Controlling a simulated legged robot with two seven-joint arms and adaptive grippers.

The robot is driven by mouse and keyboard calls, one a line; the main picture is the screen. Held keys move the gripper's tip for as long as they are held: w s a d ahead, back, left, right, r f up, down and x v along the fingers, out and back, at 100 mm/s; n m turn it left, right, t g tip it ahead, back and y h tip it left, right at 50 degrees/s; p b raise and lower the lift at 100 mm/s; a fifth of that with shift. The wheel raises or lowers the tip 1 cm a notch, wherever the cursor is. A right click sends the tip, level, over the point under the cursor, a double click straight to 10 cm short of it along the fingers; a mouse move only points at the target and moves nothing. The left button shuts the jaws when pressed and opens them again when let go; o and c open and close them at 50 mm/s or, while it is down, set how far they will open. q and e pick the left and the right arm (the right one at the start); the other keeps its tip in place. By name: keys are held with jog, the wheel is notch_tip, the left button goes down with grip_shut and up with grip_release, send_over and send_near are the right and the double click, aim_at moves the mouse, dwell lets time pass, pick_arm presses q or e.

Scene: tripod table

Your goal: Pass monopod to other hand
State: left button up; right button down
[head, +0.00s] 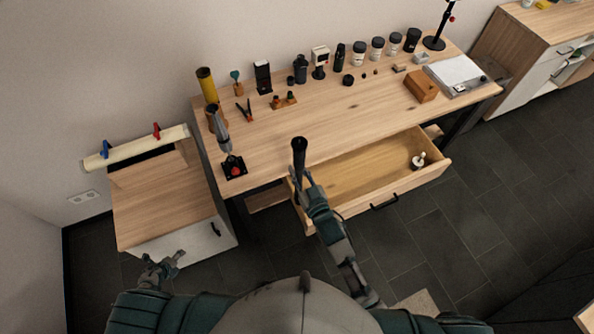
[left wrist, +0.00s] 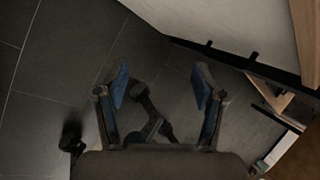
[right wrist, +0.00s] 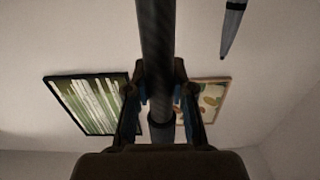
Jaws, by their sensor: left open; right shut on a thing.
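My left gripper (head: 168,262) is low at the left, in front of the cabinet, well apart from the monopod. In the left wrist view its fingers (left wrist: 161,88) are spread with no object between them.
The wooden table (head: 330,115) carries bottles, jars and small parts along its back edge. Its drawer (head: 370,172) is pulled out, with a small white-and-dark item (head: 418,160) inside. A low cabinet (head: 160,210) stands at the left. Floor (head: 440,240) is open at the right.

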pick_arm(q)
jog(key=s+d+f+n+g, duration=0.1)
jog(key=s+d+f+n, duration=0.2)
jog(key=s+d+n, duration=0.4)
jog(key=s+d+f+n+g, duration=0.2)
jog(key=s+d+f+n, duration=0.2)
jog(key=d, duration=0.8)
jog(key=s+d+f+n+g, duration=0.1)
jog(key=s+d+f+n, duration=0.2)
jog(key=s+d+n, duration=0.6)
jog(key=shift+s+d+f+n+g, duration=0.35)
jog(key=shift+s+d, duration=0.3)
jog(key=shift+s, duration=0.35)
